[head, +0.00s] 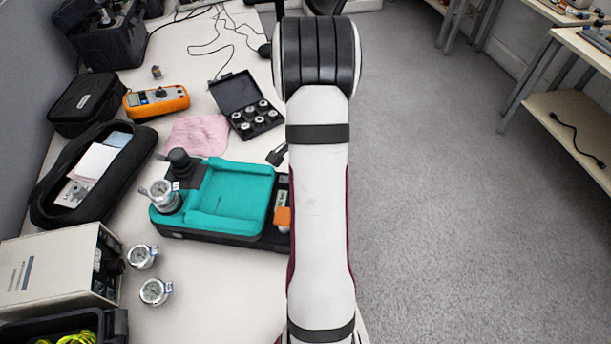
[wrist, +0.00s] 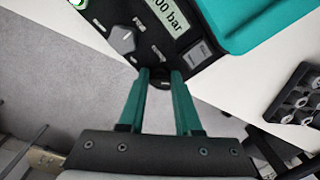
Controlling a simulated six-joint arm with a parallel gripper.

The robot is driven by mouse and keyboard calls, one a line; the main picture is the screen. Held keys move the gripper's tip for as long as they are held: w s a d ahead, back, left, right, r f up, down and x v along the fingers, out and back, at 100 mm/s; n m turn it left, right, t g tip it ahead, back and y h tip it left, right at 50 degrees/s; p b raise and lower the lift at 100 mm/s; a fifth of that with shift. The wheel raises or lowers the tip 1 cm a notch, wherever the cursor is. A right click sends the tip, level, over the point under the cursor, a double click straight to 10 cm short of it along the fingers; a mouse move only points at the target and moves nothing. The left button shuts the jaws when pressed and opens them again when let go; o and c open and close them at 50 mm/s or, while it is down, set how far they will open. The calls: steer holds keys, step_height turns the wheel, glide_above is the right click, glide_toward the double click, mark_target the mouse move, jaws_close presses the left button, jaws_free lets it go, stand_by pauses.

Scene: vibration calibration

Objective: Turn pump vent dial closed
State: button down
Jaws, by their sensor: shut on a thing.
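The pump is a black case with a teal top (head: 232,198) on the white table in the head view. Its control panel shows in the wrist view, with a display (wrist: 168,18) whose visible part reads "00 bar". A small black dial (wrist: 159,83) sits at the panel's edge, taken as the vent dial. My gripper (wrist: 160,74) has its two green fingers shut on the dial's sides. The dial is partly hidden by the fingers, and its marking is too small to read. In the head view my arm hides the gripper and dial.
A larger grey knob (wrist: 122,40) and a square button (wrist: 200,54) flank the held dial. Gauges (head: 154,291) stand near the pump's left. An open black case of fittings (head: 234,92), a pink cloth (head: 197,134) and an orange meter (head: 157,101) lie beyond it.

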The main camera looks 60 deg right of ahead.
steer(key=shift+n, duration=0.3)
steer(key=n, duration=0.3)
steer(key=shift+n, duration=0.3)
steer(key=n, duration=0.4)
steer(key=shift+n, duration=0.3)
steer(key=n, duration=0.4)
steer(key=shift+s+n, duration=0.1)
steer(key=shift+n, duration=2.4)
steer(key=c, duration=0.6)
jaws_free()
